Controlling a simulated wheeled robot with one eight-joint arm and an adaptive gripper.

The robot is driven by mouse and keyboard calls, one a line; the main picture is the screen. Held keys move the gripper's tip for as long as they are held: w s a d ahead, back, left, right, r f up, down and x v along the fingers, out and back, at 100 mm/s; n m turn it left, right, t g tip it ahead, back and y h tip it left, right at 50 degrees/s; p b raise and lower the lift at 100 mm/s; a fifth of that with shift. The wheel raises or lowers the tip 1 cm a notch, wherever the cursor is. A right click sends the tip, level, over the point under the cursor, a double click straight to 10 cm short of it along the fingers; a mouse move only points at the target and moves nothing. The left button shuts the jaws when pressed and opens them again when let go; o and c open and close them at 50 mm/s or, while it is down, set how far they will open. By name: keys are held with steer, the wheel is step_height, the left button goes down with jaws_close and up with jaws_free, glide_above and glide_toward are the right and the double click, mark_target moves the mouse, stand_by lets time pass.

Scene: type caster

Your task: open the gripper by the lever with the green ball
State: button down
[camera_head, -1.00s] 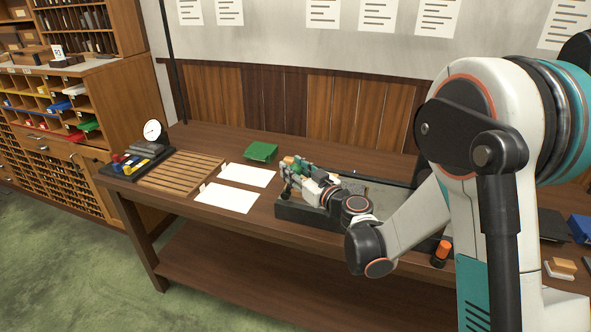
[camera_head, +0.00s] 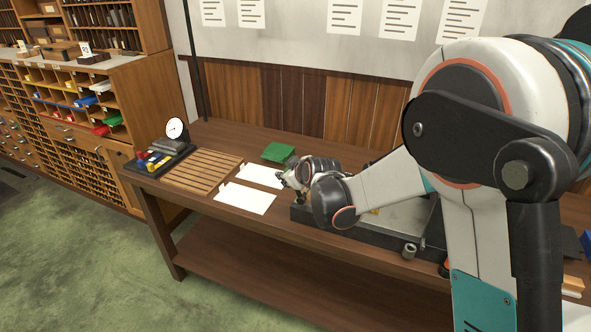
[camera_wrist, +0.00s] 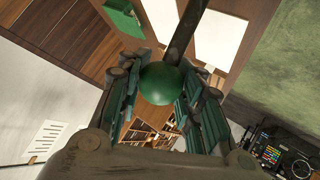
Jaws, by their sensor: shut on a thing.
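In the wrist view the green ball (camera_wrist: 166,83) sits between the two fingers of my gripper (camera_wrist: 165,95), which is shut on it. The dark lever (camera_wrist: 187,30) runs from the ball toward the top of that picture. In the head view my gripper (camera_head: 284,180) is over the bench at the left end of the dark machine body (camera_head: 345,233). My own arm covers much of the machine there. The ball and the lever cannot be made out in the head view, and the part that the lever moves is hidden.
A green block-like item (camera_head: 278,152) and white sheets (camera_head: 245,197) lie on the wooden bench (camera_head: 225,227) near my gripper. A slatted wooden rack (camera_head: 200,172) and a black tray with a dial gauge (camera_head: 176,129) are farther left. A small metal cylinder (camera_head: 409,251) stands in front of the machine.

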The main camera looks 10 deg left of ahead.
steer(key=shift+w+a+f+n+g+h+p, duration=0.15)
steer(key=shift+a+f+n+g+h, duration=0.1)
steer(key=shift+a+h, duration=0.25)
steer(key=shift+w+a+f+n+g+h+p, duration=0.15)
steer(key=shift+a+f+n+h, duration=0.1)
steer(key=shift+a+h, duration=0.2)
steer(key=shift+s+a, duration=0.1)
steer(key=c, duration=1.1)
jaws_free()
steer(key=shift+s+a, duration=0.1)
steer(key=shift+s+d+r, duration=0.3)
steer(key=shift+r, duration=0.05)
steer(key=v, duration=1.1)
steer(key=shift+a, duration=0.1)
